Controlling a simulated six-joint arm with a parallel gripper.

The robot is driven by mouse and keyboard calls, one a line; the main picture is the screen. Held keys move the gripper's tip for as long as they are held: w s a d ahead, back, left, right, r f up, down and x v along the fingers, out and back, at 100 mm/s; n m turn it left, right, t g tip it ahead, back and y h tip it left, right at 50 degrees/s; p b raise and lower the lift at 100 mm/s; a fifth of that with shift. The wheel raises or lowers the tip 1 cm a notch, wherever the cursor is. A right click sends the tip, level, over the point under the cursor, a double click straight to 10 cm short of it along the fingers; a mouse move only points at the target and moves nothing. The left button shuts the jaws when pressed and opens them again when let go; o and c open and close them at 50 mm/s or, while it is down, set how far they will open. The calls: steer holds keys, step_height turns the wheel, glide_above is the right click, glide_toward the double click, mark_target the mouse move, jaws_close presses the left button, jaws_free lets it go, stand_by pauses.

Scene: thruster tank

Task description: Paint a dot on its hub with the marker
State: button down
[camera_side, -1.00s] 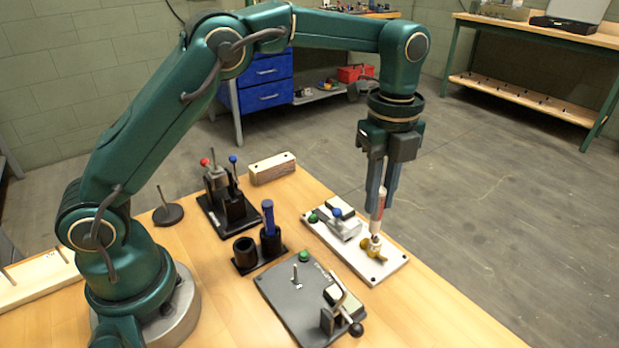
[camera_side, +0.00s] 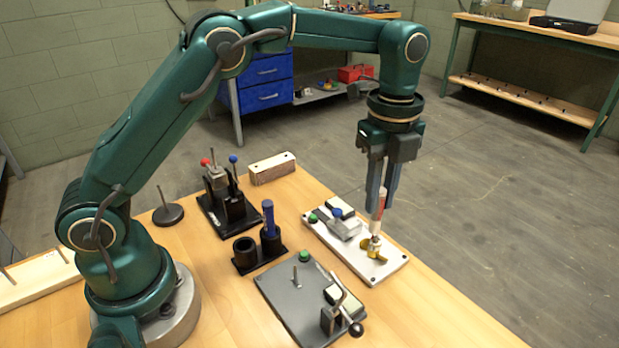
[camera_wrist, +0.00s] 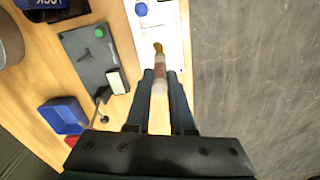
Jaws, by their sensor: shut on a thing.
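My gripper (camera_side: 382,196) is shut on a red and white marker (camera_side: 377,220), held upright over the white board (camera_side: 391,265). A small brass propeller (camera_side: 376,253) stands at the board's near right part, directly below the marker. The marker's lower end is at or just above the propeller's hub; I cannot tell whether they touch. In the wrist view the marker (camera_wrist: 160,76) sits between my two fingers, and part of the brass propeller (camera_wrist: 157,47) shows just beyond it. The hub is mostly hidden by the marker, and no dot can be made out.
The white board also carries a grey clamp with a blue knob (camera_side: 337,212). A dark grey plate (camera_side: 285,297) with a lever and green button lies in front. A black two-cup holder (camera_side: 246,255) holds a blue handled item (camera_side: 268,217). A wooden block (camera_side: 272,168) lies behind.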

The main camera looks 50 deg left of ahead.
steer(key=shift+r, duration=2.5)
